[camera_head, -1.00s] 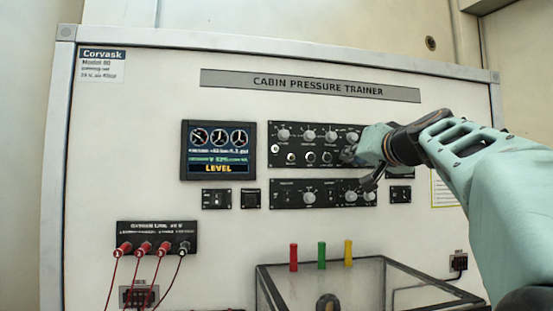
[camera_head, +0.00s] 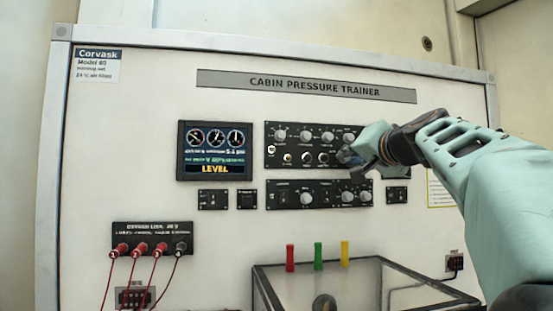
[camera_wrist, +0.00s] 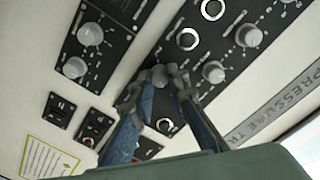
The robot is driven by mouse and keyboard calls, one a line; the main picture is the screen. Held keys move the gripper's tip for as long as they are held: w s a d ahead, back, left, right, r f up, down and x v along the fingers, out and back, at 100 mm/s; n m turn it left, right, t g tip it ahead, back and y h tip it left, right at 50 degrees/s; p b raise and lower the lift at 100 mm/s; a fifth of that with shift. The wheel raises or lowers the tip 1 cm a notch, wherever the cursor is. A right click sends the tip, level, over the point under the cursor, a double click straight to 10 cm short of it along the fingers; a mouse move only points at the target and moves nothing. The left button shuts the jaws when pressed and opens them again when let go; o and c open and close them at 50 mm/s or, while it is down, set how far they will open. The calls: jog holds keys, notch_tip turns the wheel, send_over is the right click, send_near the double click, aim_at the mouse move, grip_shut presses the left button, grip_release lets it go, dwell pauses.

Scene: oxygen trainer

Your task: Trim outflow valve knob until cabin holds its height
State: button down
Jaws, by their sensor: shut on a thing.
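The black upper control panel (camera_head: 292,146) sits mid-board, with a row of grey knobs and a lower row of smaller controls. My gripper (camera_head: 347,155) is at its lower right end, covering that corner. In the wrist view my gripper (camera_wrist: 164,78) is shut on a small grey knob (camera_wrist: 159,75), with one finger on either side. The knob's marking is hidden. The display (camera_head: 216,151) left of the panel shows three dials, small text and the yellow word LEVEL.
A lower black panel (camera_head: 325,190) with more knobs lies just under my gripper. Red plugs with leads (camera_head: 140,248) hang at lower left. A clear-walled box (camera_head: 300,300) stands below, under red, green and yellow tabs (camera_head: 318,257).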

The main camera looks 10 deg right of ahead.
jog(key=c, duration=1.9)
grip_release()
